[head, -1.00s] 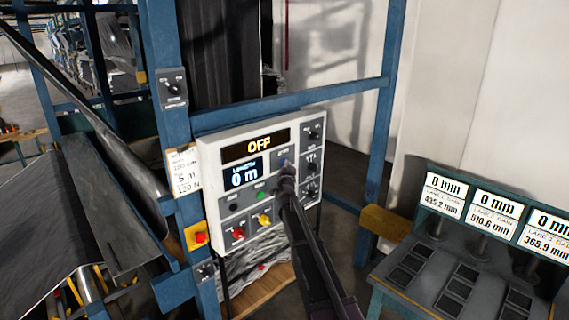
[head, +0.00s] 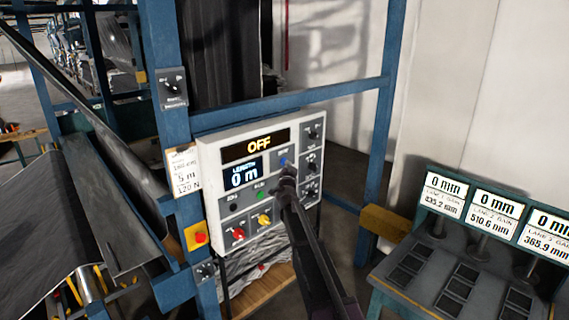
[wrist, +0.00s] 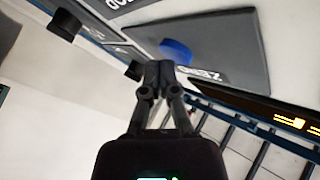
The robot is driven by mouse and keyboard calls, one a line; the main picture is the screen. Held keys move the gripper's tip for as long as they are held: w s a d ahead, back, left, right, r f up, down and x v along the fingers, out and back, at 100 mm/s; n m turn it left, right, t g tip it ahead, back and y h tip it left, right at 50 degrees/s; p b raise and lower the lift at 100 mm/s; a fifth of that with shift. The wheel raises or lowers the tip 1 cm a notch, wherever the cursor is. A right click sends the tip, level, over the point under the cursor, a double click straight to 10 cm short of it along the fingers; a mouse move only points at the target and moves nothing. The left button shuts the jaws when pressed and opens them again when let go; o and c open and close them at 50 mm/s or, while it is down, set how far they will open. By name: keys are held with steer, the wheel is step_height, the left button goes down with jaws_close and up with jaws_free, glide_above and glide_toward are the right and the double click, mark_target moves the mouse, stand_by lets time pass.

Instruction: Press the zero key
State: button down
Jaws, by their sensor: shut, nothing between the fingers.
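The zero key is a round blue button (head: 283,161) on a grey plate at the upper right of the white control panel. In the wrist view the blue button (wrist: 177,51) shows large, beside upside-down lettering that reads ZERO. My gripper (head: 288,171) is shut and empty, its tip just below the button in the head view. In the wrist view my gripper's fingertips (wrist: 160,66) are close to the button, and a small gap seems to show. The panel's length display (head: 243,176) reads 0 m, and the upper display (head: 255,146) reads OFF.
Dark knobs (head: 313,131) line the panel's right side. A green button (head: 260,195), a red knob (head: 238,233) and a yellow knob (head: 264,220) lie lower. Blue frame posts (head: 376,150) stand around the panel. A bench with gauges (head: 440,265) stands at the right.

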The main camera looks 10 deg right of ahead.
steer(key=shift+s+d, duration=0.25)
steer(key=shift+s, duration=0.1)
stand_by(0.3)
steer(key=s+d, duration=0.1)
steer(key=s, duration=0.1)
steer(key=s+d, duration=0.2)
stand_by(0.5)
stand_by(0.6)
steer(key=s+a+f+n+g+y+b, duration=0.3)
steer(key=s+a+f+n+g+b, duration=0.15)
steer(key=s+f, duration=0.55)
steer(key=s+a+f+n+g+y+b, duration=0.4)
steer(key=s+f, duration=0.3)
steer(key=f, duration=0.4)
steer(key=s+d+f+g+h+b, duration=0.2)
steer(key=s+f+g, duration=0.3)
steer(key=s, duration=0.8)
steer(key=s+d+f+g+h+b, duration=0.2)
steer(key=s+d+f+g, duration=0.3)
steer(key=s+f, duration=0.4)
steer(key=s+g+b, duration=0.1)
steer(key=s, duration=0.3)
steer(key=shift+s+d+f+n+b, duration=0.25)
steer(key=shift+s+d+n+b, duration=0.05)
steer(key=shift+n+b, duration=0.05)
